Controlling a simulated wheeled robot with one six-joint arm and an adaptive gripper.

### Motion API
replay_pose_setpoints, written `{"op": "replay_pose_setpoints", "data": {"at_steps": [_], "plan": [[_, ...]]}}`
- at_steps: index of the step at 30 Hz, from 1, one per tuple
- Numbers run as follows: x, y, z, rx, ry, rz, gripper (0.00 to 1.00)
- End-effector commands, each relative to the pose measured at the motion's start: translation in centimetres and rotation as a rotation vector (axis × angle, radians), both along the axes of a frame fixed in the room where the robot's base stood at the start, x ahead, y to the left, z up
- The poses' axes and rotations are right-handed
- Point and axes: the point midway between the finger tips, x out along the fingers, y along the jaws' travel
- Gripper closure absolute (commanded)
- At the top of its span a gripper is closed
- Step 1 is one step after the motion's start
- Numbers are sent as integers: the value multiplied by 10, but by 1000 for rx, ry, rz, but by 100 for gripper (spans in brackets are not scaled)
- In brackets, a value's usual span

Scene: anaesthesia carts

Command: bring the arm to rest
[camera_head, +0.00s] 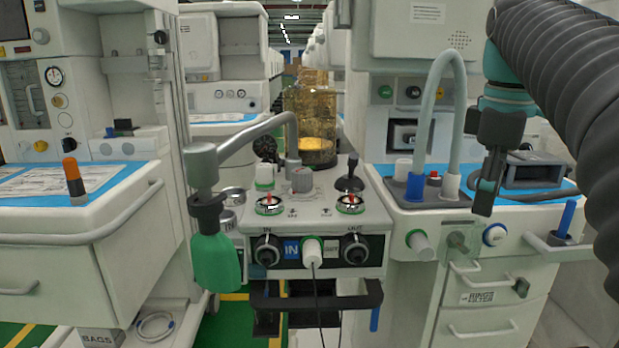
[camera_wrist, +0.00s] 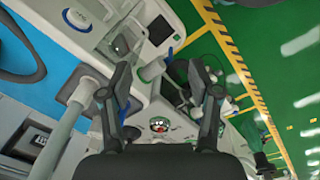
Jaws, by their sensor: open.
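My gripper (camera_head: 487,190) hangs from my dark ribbed arm at the right of the head view, fingers pointing down. It is in front of the right-hand cart, over or near its blue top, beside a pale curved hose (camera_head: 437,95). In the wrist view my gripper (camera_wrist: 160,75) shows two dark fingers spread apart with nothing held between them. Between and beyond them lie parts of a white cart and its controls. I cannot tell how far the fingers are from the cart.
A middle cart panel (camera_head: 325,212) carries knobs and a black lever (camera_head: 349,175). A green bag (camera_head: 216,262) hangs at its left. A blue-handled item (camera_head: 566,218) stands at the right. The left cart (camera_head: 80,222) has a blue top. Green floor (camera_wrist: 285,65) is open beyond the carts.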

Motion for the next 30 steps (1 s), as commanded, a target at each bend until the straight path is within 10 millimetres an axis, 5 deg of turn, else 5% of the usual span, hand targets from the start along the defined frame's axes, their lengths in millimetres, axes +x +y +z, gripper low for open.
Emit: {"op": "replay_pose_setpoints", "data": {"at_steps": [8, 24, 30], "plan": [[-24, 30, -45, 11, -99, -201, 38], [-108, 92, -214, 208, -361, -759, 38], [-124, 99, -249, 268, -394, -860, 38]]}}
